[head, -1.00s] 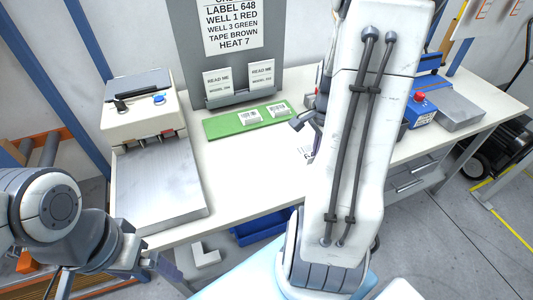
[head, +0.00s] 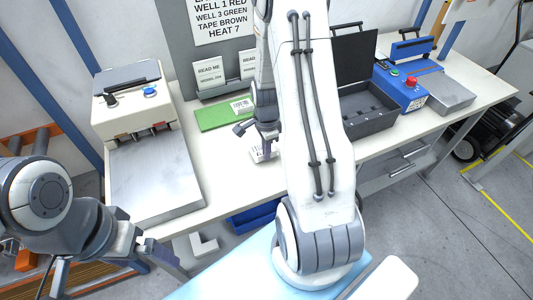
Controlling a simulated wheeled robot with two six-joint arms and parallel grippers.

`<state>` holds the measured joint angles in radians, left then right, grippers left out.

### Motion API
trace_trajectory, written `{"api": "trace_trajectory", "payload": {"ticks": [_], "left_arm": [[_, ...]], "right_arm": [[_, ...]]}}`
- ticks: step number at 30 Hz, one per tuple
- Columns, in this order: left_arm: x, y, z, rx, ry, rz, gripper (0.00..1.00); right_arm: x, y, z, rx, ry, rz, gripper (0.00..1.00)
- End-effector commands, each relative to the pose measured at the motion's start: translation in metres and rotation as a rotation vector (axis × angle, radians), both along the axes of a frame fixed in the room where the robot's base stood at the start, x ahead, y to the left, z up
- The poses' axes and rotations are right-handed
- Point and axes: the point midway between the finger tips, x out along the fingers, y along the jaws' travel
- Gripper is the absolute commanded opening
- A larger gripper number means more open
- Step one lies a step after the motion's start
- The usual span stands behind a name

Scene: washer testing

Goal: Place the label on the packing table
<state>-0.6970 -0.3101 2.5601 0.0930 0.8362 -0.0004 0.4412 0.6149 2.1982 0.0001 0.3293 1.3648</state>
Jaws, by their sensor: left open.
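A white label (head: 262,153) with dark print is at the lower end of my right gripper (head: 262,138), above the front part of the packing table (head: 225,182). The fingers appear shut on it, though the contact is partly hidden. Another white label (head: 242,107) lies on the green mat (head: 212,117) behind the gripper; the mat's right side is hidden by my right arm. My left gripper (head: 163,259) is open and empty at the lower left, in front of the table.
A white machine with a metal plate (head: 155,180) stands on the table's left. An open dark case (head: 368,110), a blue box with a red button (head: 402,88) and a metal block (head: 445,92) stand on the right. A grey board with READ ME cards (head: 210,75) is behind.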

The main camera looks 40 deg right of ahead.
Motion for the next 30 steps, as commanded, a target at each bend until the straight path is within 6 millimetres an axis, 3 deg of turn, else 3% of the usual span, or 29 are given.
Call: {"api": "trace_trajectory", "payload": {"ticks": [3, 15, 17, 18, 30], "left_arm": [[0.0, 0.0, 0.001, 0.0, 0.0, 0.0, 1.0], [0.0, 0.0, -0.002, 0.0, 0.0, 0.0, 1.0], [0.0, 0.0, -0.001, 0.0, 0.0, 0.0, 1.0], [0.0, 0.0, -0.001, 0.0, 0.0, 0.0, 1.0], [0.0, 0.0, 0.001, 0.0, 0.0, 0.0, 1.0]], "right_arm": [[-0.001, 0.0, -0.012, 0.0, 0.001, -0.001, 0.0], [0.0, -0.001, -0.018, 0.0, -0.001, -0.001, 0.0], [0.0, -0.001, -0.016, 0.0, -0.001, -0.001, 0.26], [0.0, -0.001, -0.016, 0.0, -0.001, -0.001, 0.33], [0.0, -0.001, -0.008, -0.002, -0.004, 0.0, 0.33]]}}
